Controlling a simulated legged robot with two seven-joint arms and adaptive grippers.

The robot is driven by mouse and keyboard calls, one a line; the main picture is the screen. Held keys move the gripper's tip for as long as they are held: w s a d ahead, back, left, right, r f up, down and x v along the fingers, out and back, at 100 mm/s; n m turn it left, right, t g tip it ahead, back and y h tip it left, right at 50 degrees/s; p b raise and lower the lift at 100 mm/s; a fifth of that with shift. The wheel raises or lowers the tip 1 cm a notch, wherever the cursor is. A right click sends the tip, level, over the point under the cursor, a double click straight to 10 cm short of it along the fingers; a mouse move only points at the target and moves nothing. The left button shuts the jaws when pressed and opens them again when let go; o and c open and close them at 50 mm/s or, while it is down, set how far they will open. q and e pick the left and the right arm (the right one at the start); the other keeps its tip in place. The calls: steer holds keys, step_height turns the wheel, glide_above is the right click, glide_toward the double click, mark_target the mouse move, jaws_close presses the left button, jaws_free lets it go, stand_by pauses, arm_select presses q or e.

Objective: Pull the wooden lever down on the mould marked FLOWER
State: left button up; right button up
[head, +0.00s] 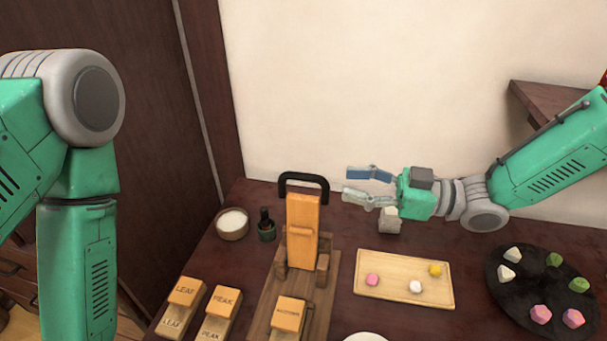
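A wooden press stands on a brown baseboard (262,318) in the middle of the table. Its wooden lever (302,228) is upright, with a black bar handle (304,178) across the top. A small wooden block (289,314) sits at the front of the baseboard; its lettering is too small to read, so I cannot confirm FLOWER. My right gripper (368,186) is open and empty. It points left, to the right of the handle and apart from it. My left arm hangs at the left edge, and its gripper is out of view.
Blocks marked LEAF (185,292) and PEAK (223,301) lie left of the press. A pale block (388,220) is below my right gripper. A wooden tray (388,290) and dark plate (508,294) hold sweets at right.

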mark_target(314, 179)
steer(key=x, duration=0.6)
steer(key=shift+a+f, duration=0.1)
steer(key=shift+a, duration=0.3)
steer(key=x, duration=0.4)
steer(key=shift+s+a, duration=0.2)
steer(key=shift+a, duration=0.25)
steer(key=shift+d, duration=0.1)
steer(key=shift+w+d+f, duration=0.1)
steer(key=shift+w+d, duration=0.05)
steer(key=shift+d, duration=1)
steer(key=c, duration=0.5)
jaws_close()
steer(key=shift+s+a+r, duration=0.25)
steer(key=shift+a, duration=0.15)
arm_select(q)
steer(key=shift+s+r, duration=0.1)
steer(key=shift+r, duration=0.2)
